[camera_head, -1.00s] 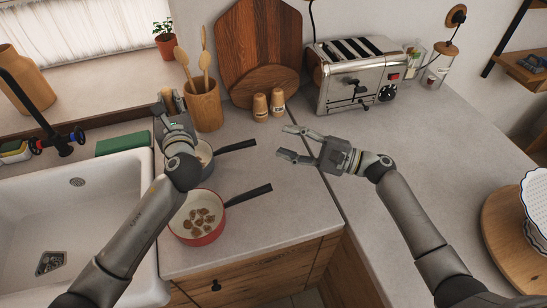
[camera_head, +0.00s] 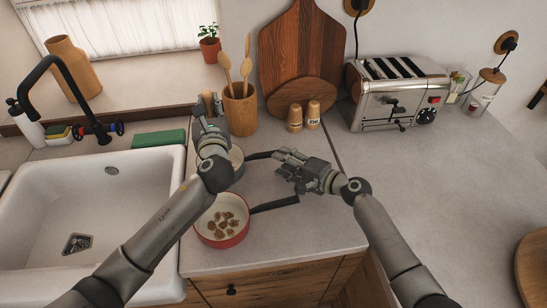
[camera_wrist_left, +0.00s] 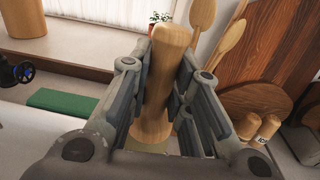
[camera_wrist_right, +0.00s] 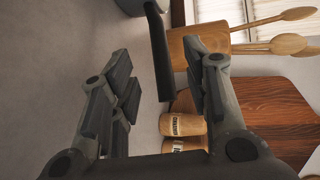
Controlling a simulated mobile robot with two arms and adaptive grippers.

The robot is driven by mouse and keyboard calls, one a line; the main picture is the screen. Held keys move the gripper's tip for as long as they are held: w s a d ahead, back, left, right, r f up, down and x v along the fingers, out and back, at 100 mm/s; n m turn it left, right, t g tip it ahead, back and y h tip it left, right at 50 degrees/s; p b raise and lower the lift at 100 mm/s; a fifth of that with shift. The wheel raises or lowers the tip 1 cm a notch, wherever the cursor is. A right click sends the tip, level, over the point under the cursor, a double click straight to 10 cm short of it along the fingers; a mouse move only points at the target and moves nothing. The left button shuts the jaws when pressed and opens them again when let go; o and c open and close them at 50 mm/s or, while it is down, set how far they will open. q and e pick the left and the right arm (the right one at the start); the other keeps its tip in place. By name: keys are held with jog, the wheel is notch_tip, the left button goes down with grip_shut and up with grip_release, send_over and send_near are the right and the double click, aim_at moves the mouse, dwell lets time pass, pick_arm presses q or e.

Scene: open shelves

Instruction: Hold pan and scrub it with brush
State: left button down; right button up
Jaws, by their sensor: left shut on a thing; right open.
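The brush (camera_wrist_left: 155,85) has a pale wooden handle and stands upright between the fingers of my left gripper (camera_wrist_left: 160,75), which is shut on it. Its lower end is hidden. In the head view my left gripper (camera_head: 208,108) is above the grey-blue pan (camera_head: 238,158), whose bowl is largely hidden by my left arm. This pan's dark handle (camera_head: 261,154) points right. My right gripper (camera_head: 279,160) is open at the handle's end. In the right wrist view the handle (camera_wrist_right: 159,55) shows between the fingers of the right gripper (camera_wrist_right: 158,68); contact is not evident.
A red pan (camera_head: 232,236) with brown pieces stands in front, its handle pointing right. A wooden utensil pot (camera_head: 240,112), two shakers (camera_head: 304,117), cutting boards (camera_head: 300,45) and a toaster (camera_head: 388,100) stand behind. A white sink (camera_head: 60,200) is left.

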aim_at(270, 156)
jog(key=shift+x, duration=2.8)
jog(key=shift+c, duration=0.3)
grip_shut()
